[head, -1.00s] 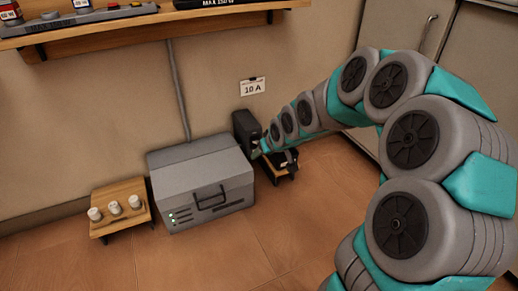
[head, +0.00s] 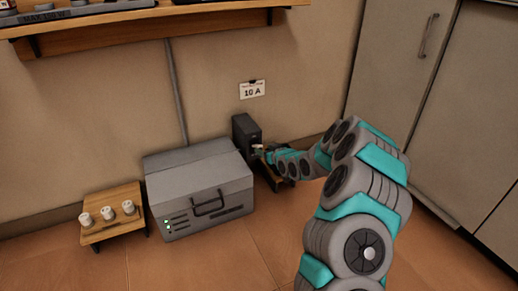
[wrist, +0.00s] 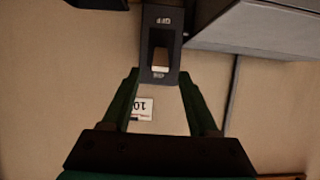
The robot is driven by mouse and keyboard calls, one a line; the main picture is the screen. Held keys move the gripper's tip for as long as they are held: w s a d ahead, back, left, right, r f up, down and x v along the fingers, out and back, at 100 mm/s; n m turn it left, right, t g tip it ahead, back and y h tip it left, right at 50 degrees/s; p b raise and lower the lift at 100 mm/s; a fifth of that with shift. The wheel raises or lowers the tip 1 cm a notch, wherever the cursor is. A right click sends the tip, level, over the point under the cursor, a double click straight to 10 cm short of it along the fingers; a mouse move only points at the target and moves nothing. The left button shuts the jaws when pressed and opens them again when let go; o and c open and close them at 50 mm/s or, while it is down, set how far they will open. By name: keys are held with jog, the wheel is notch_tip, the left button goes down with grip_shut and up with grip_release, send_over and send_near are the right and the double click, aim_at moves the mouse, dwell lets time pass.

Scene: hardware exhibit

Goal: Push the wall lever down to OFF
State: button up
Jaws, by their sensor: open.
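The wall switch is a dark upright housing (head: 243,127) on the wall, right of a grey metal box. In the wrist view, which is upside down, the housing (wrist: 147,45) has a slot marked OFF at one end and what looks like ON at the other. The pale lever (wrist: 160,67) sits at the end of the slot away from OFF. My gripper (wrist: 161,76) is open and empty, its fingers on either side of the ON end of the housing. In the head view my gripper (head: 264,151) is in front of the switch. Contact with the lever cannot be told.
The grey metal box (head: 200,178) stands close left of the switch. A small wooden stand (head: 108,196) with white knobs is farther left. A 10 A sign (head: 252,90) hangs above the switch. A wooden shelf (head: 150,20) is overhead; cabinets (head: 410,90) are at right.

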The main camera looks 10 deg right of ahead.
aim_at(259, 146)
jog(key=shift+x, duration=3.1)
jog(key=shift+s+f, duration=0.1)
jog(key=shift+s, duration=0.05)
grip_shut()
